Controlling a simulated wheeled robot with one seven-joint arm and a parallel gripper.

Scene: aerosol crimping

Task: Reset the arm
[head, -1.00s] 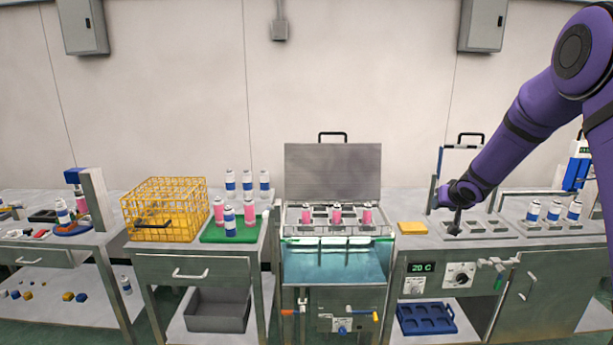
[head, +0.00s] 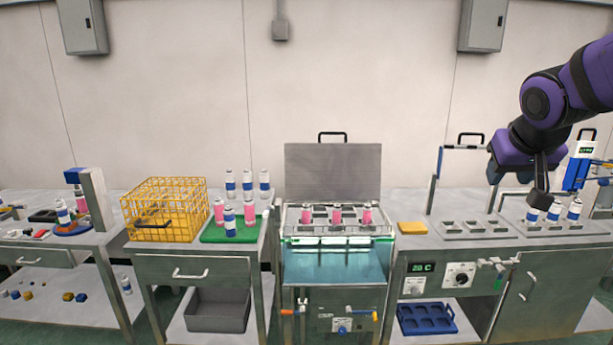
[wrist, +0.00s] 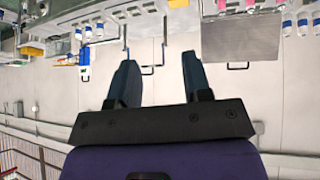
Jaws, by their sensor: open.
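My purple arm reaches in from the right in the head view. My gripper (head: 516,178) hangs in the air above the right part of the bench with the sockets, in front of the blue and white cans (head: 553,211). In the wrist view my gripper (wrist: 155,80) shows two dark fingers spread apart with nothing between them. Past the fingers is the pale wall, and the scene appears upside down there.
The water bath (head: 337,260) stands open in the middle with pink cans in its rack. A yellow wire basket (head: 165,210) and a green mat (head: 212,236) with cans are left of it. A yellow sponge (head: 411,228) lies on the right bench.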

